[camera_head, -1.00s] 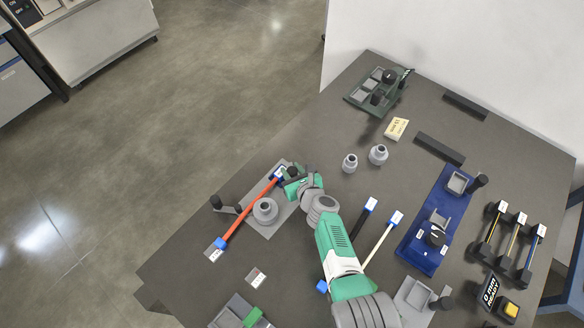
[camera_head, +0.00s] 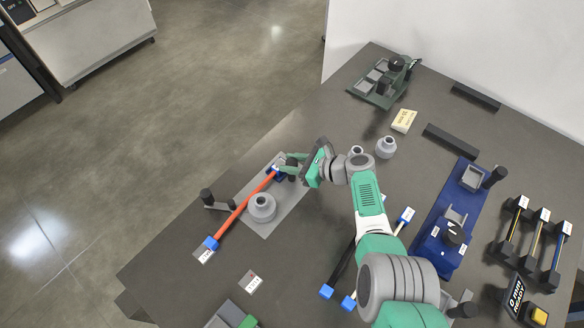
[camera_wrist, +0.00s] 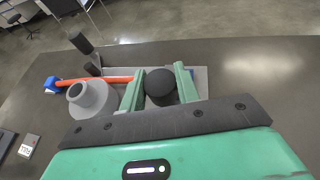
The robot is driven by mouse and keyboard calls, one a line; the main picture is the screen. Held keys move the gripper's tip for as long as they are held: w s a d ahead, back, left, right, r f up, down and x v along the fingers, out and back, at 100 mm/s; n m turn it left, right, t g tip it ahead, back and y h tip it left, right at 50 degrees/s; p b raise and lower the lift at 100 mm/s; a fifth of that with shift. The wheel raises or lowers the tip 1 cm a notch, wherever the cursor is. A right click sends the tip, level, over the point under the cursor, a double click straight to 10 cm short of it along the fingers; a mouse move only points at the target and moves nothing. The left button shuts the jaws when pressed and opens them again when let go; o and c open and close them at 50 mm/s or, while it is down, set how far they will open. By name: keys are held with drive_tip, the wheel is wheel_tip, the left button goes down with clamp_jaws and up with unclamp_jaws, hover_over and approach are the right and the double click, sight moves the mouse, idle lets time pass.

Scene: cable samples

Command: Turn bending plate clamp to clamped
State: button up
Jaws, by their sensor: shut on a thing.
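The grey bending plate (camera_head: 285,208) lies on the table with a grey ringed post (camera_head: 262,206) on it. An orange cable (camera_head: 241,206) with blue ends runs past the post. My gripper (camera_head: 286,167) is at the plate's far end, reaching in from the right. In the wrist view its two green fingers (camera_wrist: 158,80) stand on either side of a round black clamp knob (camera_wrist: 160,88) and are shut on it. The ringed post (camera_wrist: 90,99) is left of the fingers, with the orange cable (camera_wrist: 108,80) behind it. The clamp's underside is hidden.
A black handle (camera_head: 207,196) on a grey lever stands beside the plate's left edge. A blue fixture (camera_head: 447,222) and a cable rack (camera_head: 530,240) are to the right. Loose cables lie under my forearm. A green fixture (camera_head: 383,82) stands at the back.

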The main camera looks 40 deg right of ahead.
idle(0.6)
drive_tip(key=o, duration=1)
drive_tip(key=shift+w+r, duration=0.1)
drive_tip(key=shift+c, duration=0.2)
drive_tip(key=p+v, duration=0.5)
drive_tip(key=v, duration=0.3)
drive_tip(key=shift+w+y, duration=0.1)
drive_tip(key=shift+y, duration=0.2)
